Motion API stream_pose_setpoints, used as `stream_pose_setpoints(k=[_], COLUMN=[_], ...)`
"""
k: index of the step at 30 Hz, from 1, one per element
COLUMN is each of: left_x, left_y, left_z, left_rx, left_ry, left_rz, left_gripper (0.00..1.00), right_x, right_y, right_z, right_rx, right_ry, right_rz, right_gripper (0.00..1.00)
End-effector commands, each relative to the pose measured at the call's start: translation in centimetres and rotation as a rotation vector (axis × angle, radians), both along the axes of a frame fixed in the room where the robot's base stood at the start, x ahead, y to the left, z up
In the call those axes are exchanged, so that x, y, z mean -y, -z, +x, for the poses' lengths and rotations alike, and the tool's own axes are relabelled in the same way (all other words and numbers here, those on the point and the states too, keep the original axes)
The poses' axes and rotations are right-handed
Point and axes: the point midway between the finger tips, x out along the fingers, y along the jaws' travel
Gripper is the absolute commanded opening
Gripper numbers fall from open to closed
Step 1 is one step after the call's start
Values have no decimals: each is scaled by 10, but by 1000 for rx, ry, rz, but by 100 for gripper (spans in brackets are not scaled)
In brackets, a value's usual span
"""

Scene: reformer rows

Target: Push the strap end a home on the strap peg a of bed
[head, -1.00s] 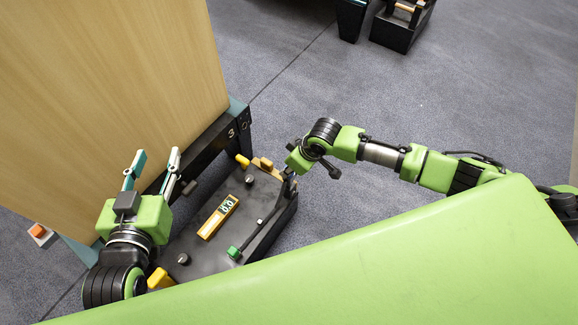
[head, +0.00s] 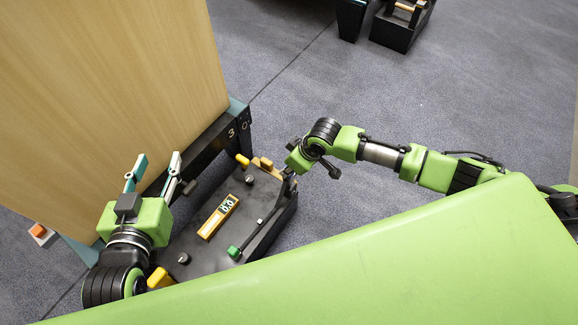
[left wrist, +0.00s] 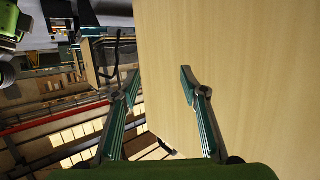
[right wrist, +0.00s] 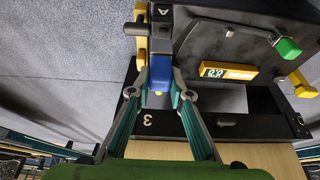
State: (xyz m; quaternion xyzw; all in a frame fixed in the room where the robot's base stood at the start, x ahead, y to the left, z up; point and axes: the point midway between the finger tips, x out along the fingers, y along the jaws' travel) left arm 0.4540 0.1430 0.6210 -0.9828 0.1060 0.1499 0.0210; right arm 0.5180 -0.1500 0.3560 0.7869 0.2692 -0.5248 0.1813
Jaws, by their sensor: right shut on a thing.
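A blue block (right wrist: 161,78), which looks like the strap end, sits between the fingers of my right gripper (right wrist: 161,92) in the right wrist view. The fingers are shut on it. It meets a grey post lettered A (right wrist: 162,30), which looks like the strap peg; how far it is seated I cannot tell. In the head view my right gripper (head: 290,172) is small and partly hidden at the far right corner of the dark box. My left gripper (head: 157,166) is open and empty in front of the wooden panel; it also shows open in the left wrist view (left wrist: 161,80).
The dark box (head: 205,250) carries a yellow display (head: 219,216) reading 0.0, a green-ended lever (head: 234,252) and knobs. A frame marked 3 (head: 231,133) and a tall wooden panel (head: 110,90) stand behind it. Carpet at the upper right is mostly clear.

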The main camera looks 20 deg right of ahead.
Motion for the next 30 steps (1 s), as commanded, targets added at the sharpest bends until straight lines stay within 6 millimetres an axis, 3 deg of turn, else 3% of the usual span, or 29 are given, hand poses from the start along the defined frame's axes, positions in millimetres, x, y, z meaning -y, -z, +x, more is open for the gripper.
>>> stream_pose_setpoints(k=[30], left_x=[-7], left_y=[29], left_z=[-16], left_rx=[-139], left_ry=[-8], left_rz=[32], left_gripper=[40], right_x=[0], right_y=[0], right_z=[0], right_rx=[1], right_ry=[0], right_rz=[1], right_gripper=[0])
